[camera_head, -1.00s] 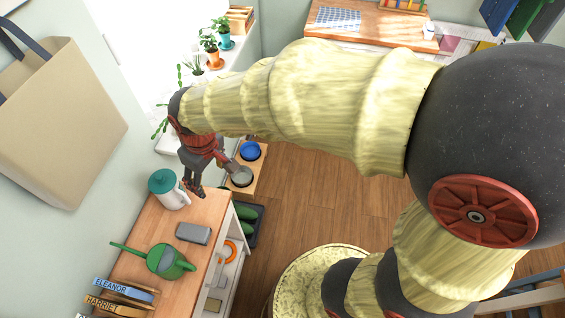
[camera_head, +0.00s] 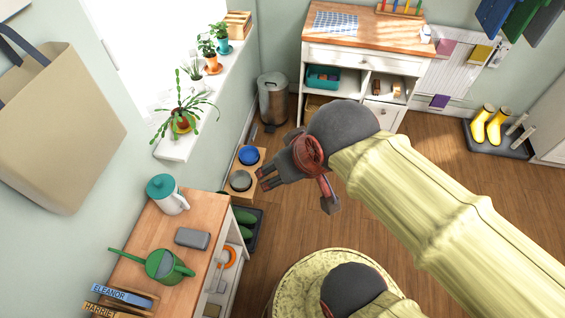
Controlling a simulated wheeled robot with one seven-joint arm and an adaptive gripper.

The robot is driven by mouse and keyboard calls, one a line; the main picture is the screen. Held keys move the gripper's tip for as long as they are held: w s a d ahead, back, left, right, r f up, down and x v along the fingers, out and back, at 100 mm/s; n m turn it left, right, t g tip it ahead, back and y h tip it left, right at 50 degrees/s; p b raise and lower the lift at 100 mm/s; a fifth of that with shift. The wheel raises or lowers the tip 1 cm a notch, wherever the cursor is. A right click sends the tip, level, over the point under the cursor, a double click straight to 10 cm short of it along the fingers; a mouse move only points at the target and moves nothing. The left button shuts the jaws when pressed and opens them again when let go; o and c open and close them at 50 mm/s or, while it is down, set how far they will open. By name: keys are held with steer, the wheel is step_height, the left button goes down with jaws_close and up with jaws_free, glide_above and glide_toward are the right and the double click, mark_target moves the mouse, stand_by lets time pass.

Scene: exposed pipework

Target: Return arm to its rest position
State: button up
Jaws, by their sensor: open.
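My gripper (camera_head: 297,194) is in the middle of the head view, at the end of my yellow-green arm. Its dark fingers are spread apart with nothing between them. It hangs over the wooden floor, to the right of the pet bowls and apart from every surface. My arm reaches in from the lower right. The upper part of the arm lies out of the picture.
A low wooden counter (camera_head: 205,215) at left bears a teal-lidded jug (camera_head: 168,195), a grey case (camera_head: 192,238) and a green watering can (camera_head: 165,266). Bowls stand in a wooden holder (camera_head: 254,170). A bin (camera_head: 273,100) and white cabinet (camera_head: 340,52) stand behind. Open floor (camera_head: 445,165) lies right.

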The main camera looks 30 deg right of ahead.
step_height(320, 180, down, 7)
steer(key=b, duration=0.7)
steer(key=shift+f, duration=0.2)
